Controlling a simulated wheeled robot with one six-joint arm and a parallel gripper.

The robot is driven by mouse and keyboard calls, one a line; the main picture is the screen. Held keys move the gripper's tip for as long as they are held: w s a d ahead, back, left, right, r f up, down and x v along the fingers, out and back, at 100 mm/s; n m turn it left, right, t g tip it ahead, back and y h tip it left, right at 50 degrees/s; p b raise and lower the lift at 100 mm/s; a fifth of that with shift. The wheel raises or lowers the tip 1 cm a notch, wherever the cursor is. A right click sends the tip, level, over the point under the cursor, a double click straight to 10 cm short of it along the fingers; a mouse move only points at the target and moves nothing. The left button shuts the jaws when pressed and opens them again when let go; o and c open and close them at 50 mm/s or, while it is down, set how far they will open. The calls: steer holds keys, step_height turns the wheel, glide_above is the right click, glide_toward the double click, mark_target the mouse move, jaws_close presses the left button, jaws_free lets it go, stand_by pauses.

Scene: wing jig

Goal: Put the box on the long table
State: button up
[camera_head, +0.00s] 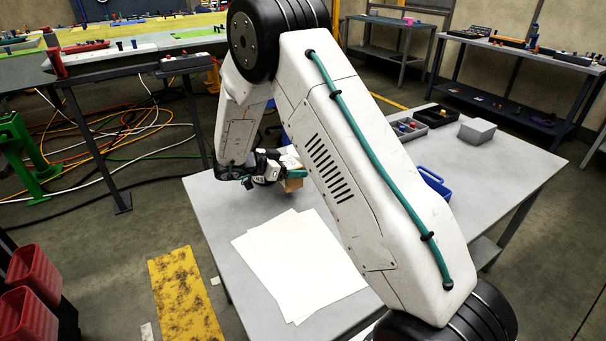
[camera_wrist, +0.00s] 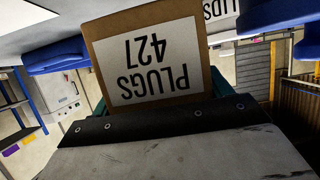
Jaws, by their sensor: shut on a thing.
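A small brown cardboard box with a white label reading "PLUGS 427" (camera_wrist: 150,60) fills the upper middle of the wrist view, its lettering upside down. It also shows in the head view (camera_head: 292,185), partly hidden by my gripper and arm. My gripper (camera_head: 287,172) is shut on the box; its teal fingers show at the box's sides in the wrist view. It holds the box over the far left part of a grey table (camera_head: 490,180). I cannot tell from the head view whether the box touches the tabletop. I cannot tell which table is the long one.
White sheets (camera_head: 295,265) lie on the grey table's near left. A blue bin (camera_head: 433,184), a dark tray (camera_head: 436,116) and a grey bin (camera_head: 477,131) stand right of my arm. Cables (camera_head: 130,120) lie on the floor at left. A cluttered bench (camera_head: 525,60) stands behind.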

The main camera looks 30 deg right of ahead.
steer(key=shift+s+d+f, duration=0.2)
steer(key=shift+d+f, duration=0.65)
steer(key=shift+f, duration=0.1)
steer(key=shift+s+d+f, duration=0.15)
steer(key=shift+d+f, duration=0.7)
steer(key=shift+f, duration=0.1)
steer(key=shift+f, duration=0.1)
steer(key=o, duration=1.1)
